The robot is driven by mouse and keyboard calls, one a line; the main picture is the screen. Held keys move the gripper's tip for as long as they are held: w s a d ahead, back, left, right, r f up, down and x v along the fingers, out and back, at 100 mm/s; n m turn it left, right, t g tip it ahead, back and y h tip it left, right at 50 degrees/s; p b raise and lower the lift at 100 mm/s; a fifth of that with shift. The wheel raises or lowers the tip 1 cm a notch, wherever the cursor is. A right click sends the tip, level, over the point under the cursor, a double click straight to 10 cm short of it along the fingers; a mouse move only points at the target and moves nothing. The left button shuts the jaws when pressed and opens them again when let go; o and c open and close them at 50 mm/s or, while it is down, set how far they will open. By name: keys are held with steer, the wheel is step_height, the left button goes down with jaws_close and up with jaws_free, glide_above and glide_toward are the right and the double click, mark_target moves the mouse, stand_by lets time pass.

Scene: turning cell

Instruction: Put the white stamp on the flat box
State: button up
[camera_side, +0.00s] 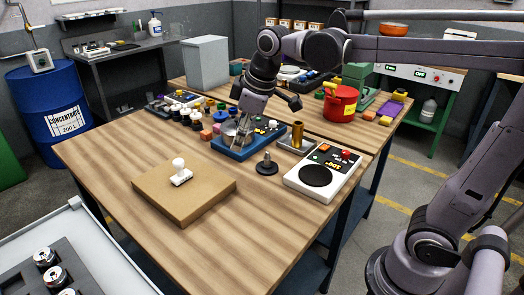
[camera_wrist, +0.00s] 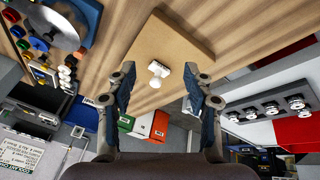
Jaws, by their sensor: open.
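The white stamp (camera_side: 181,175) stands upright on top of the flat box (camera_side: 205,190), a low tan cardboard box at the left of the wooden table. Both also show in the wrist view, the stamp (camera_wrist: 158,70) near an edge of the box (camera_wrist: 172,38). My gripper (camera_side: 240,138) is open and empty, above the blue device to the right of and behind the box. It is apart from the stamp. In the wrist view the stamp appears between the two spread fingers of my gripper (camera_wrist: 159,76), farther off than they are.
The blue device (camera_side: 243,150) with a metal dish is under my gripper. A white panel with a black disc (camera_side: 318,178), a black-based knob (camera_side: 266,167) and a brass cylinder (camera_side: 297,135) stand to the right. Several small pots stand behind. The table's front is clear.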

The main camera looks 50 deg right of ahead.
steer(key=s+d+f+m+t, duration=0.2)
steer(key=s+f+m, duration=0.4)
steer(key=s+f, duration=0.3)
steer(key=s, duration=0.3)
steer(key=shift+s+d+f+m+t, duration=0.15)
steer(key=shift+d+m+t, duration=0.1)
steer(key=shift+m+t, duration=0.15)
stand_by(0.5)
